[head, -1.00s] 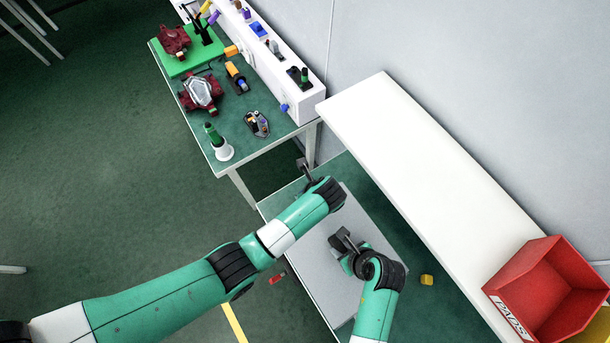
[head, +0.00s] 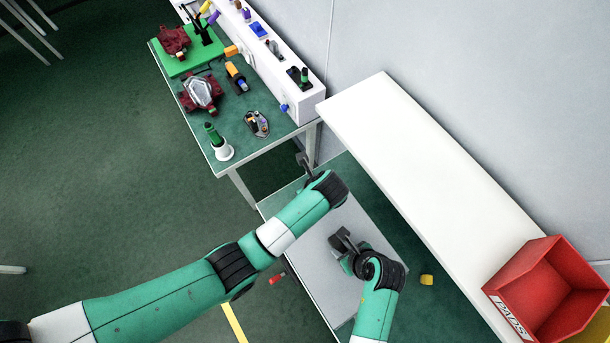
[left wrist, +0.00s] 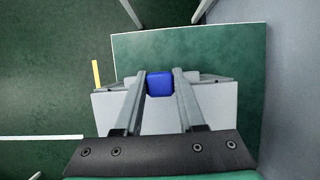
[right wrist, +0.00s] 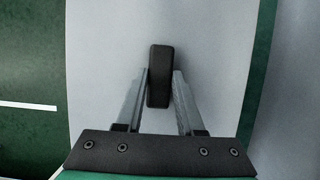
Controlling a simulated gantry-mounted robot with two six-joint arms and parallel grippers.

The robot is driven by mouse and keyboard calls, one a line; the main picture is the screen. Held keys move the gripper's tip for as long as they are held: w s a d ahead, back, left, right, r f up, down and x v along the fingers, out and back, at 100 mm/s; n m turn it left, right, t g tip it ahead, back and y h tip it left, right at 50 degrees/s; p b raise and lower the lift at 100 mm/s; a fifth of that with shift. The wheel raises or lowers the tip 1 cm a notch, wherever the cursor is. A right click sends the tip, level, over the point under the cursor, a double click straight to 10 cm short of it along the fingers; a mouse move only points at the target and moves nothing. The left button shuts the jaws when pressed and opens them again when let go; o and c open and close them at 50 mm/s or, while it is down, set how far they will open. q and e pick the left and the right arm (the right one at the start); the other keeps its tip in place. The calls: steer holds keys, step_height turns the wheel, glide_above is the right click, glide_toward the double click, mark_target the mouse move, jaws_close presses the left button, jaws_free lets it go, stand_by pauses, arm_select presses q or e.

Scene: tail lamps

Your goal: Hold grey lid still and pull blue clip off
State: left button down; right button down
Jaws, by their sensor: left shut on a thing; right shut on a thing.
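The grey lid (head: 312,262) lies flat on the low green table, partly behind my arms. It also shows in the left wrist view (left wrist: 112,108) and the right wrist view (right wrist: 105,50). My right gripper (head: 343,241) is shut on a black upright handle (right wrist: 160,75) on the lid. My left gripper (head: 303,163) is past the lid's far edge in the head view. In the left wrist view its fingers are shut on the blue clip (left wrist: 160,85). The clip overlaps the lid's edge there; I cannot tell whether they touch. The clip is hidden in the head view.
A long white shelf (head: 420,190) runs along the right, with a red bin (head: 550,295) at its end. A small yellow block (head: 426,280) and a small red piece (head: 277,278) flank the lid. A green-topped table (head: 235,100) with lamp parts stands behind.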

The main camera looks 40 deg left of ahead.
arm_select(q)
steer(key=shift+r, duration=0.9)
arm_select(e)
steer(key=shift+c, duration=2.2)
jaws_free()
steer(key=v, duration=1.2)
steer(key=shift+d, duration=0.1)
